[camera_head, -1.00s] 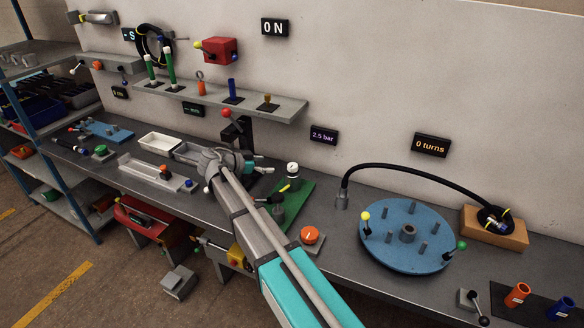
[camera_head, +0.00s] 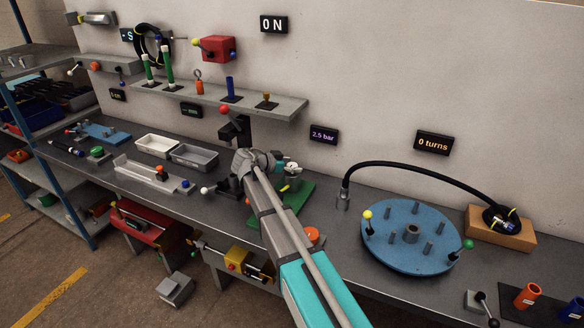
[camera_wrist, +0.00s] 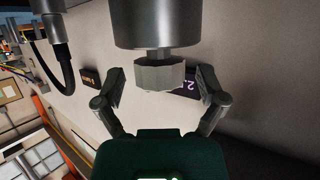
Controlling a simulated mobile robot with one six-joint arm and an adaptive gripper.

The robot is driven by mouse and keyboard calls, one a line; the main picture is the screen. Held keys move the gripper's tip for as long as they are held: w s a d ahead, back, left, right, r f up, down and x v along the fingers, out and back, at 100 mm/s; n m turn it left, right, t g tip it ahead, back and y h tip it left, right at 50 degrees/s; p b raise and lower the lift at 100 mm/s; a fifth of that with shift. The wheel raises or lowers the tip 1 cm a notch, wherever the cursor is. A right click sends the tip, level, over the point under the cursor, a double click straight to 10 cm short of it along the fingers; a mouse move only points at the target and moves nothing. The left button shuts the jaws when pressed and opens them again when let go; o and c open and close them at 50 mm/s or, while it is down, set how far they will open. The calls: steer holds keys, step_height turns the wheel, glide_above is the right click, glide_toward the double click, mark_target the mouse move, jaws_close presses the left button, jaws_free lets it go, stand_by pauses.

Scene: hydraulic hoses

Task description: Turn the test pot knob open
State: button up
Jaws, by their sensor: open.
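The test pot stands on a green base plate (camera_head: 296,207) on the bench, partly hidden behind my arm in the head view. In the wrist view its grey cylindrical body (camera_wrist: 156,22) fills the top, and a pale faceted knob (camera_wrist: 158,76) faces my gripper. My gripper (camera_wrist: 160,84) is open, with one finger on each side of the knob and visible gaps between. In the head view my gripper (camera_head: 286,167) is at the pot's top, and the knob is mostly hidden there.
A display (camera_head: 323,135) on the wall reads 2.5 bar. An orange knob (camera_head: 312,234) lies close to my forearm. Grey and white trays stand to the left.

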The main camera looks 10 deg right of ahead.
steer(key=c, duration=1.2)
steer(key=shift+o, duration=0.2)
steer(key=shift+s+n+t, duration=0.1)
steer(key=shift+n+t, duration=0.3)
steer(key=n+t+y, duration=0.2)
steer(key=n+t, duration=0.1)
steer(key=n+t+y, duration=0.4)
steer(key=n, duration=0.1)
steer(key=shift+y, duration=0.4)
steer(key=shift+n+y, duration=0.7)
steer(key=shift+a+n+t+y, duration=0.1)
steer(key=shift+n+t+y, duration=0.5)
steer(key=shift+n+y, duration=1.2)
steer(key=shift+n+g+y, duration=0.5)
steer(key=shift+n+y, duration=1.7)
steer(key=shift+y, duration=0.6)
